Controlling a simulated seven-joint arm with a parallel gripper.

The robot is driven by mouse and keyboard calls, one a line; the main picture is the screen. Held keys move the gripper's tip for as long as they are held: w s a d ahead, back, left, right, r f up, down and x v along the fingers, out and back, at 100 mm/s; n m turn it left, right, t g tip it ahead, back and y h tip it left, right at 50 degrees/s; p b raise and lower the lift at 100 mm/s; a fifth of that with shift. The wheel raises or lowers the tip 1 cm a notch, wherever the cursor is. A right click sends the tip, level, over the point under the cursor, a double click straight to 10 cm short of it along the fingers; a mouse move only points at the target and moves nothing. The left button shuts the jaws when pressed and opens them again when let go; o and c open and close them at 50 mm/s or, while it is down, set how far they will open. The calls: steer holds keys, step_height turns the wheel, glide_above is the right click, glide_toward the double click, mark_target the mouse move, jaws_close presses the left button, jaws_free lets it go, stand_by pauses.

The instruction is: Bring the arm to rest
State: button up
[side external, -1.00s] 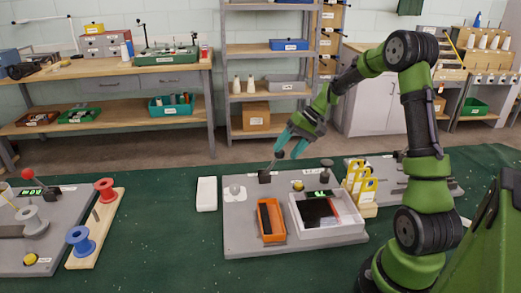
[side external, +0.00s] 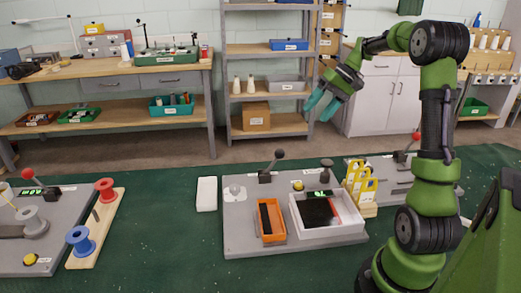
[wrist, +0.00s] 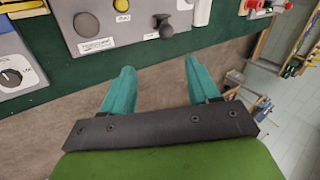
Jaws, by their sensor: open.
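My gripper (side external: 322,106) is raised in the air above and behind the green table, with its teal fingers apart. It also shows in the wrist view (wrist: 158,78), where the fingers are spread and nothing is between them. Below it stands a grey panel (side external: 240,238) on the table. The panel carries a black-knobbed lever (side external: 268,168), an orange tray (side external: 271,235) and a white tray (side external: 345,231) with dark contents. The gripper touches none of these.
A wooden board with red (side external: 105,188) and blue (side external: 80,241) spools lies at left. Yellow-labelled holders (side external: 358,184) stand right of the white tray. A white block (side external: 206,194) lies left of the panel. Shelves (side external: 268,50) stand behind. The air around the gripper looks clear.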

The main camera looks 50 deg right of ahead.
steer(key=s+a+n+t+h, duration=0.1)
steer(key=s+a, duration=0.2)
steer(key=a, duration=0.6)
steer(key=s+a+n+h, duration=0.1)
steer(key=s+a, duration=0.3)
steer(key=a, duration=0.6)
steer(key=s+a+r+n+t, duration=0.1)
steer(key=s+a, duration=0.3)
steer(key=a, duration=0.5)
steer(key=shift+s+a+t+h, duration=0.2)
steer(key=shift+a+t+h, duration=0.1)
steer(key=shift+a+h, duration=0.1)
steer(key=shift+r, duration=0.1)
